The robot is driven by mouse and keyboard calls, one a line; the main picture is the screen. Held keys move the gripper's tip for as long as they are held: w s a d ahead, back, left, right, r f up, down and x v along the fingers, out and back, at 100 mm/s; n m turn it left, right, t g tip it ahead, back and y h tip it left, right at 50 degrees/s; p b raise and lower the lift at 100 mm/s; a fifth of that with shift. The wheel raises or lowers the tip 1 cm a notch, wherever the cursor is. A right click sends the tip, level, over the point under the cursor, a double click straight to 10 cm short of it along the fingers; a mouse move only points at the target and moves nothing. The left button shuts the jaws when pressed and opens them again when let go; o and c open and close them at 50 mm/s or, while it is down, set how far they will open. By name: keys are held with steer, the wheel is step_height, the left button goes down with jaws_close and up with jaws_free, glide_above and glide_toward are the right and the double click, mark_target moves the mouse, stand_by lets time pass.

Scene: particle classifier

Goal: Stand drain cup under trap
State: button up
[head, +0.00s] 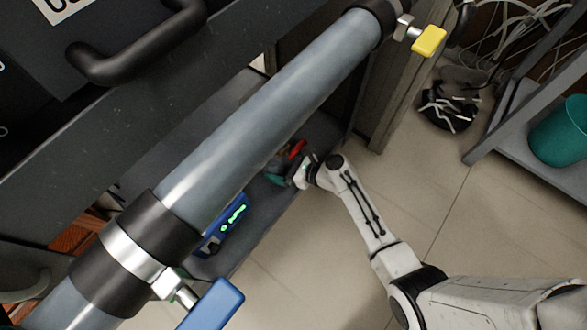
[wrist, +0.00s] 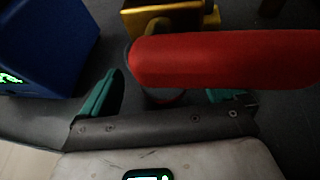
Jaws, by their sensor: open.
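My gripper (wrist: 166,88) is open in the wrist view, with a green fingertip on each side. A red rounded bar (wrist: 225,58) crosses in front of it and hides part of the right finger. A dark round rim shows at the bar's left end and below it, between the fingers; I cannot tell whether this is the drain cup. A yellow-brown block (wrist: 168,18) lies just beyond the bar; I cannot tell whether it is the trap. In the head view my gripper (head: 287,172) reaches low under a large grey pipe, beside a small red part (head: 297,149).
The grey pipe (head: 265,110) slants over the work spot, with a blue lever (head: 213,305) and a yellow lever (head: 429,41). A blue box with a green display (head: 226,228) stands left of my gripper, also in the wrist view (wrist: 45,45).

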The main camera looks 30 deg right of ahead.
steer(key=shift+x, duration=0.95)
steer(key=shift+c, duration=0.4)
steer(key=c, duration=1)
steer(key=shift+d, duration=0.1)
steer(key=shift+s+d, duration=0.15)
steer(key=shift+d, duration=0.8)
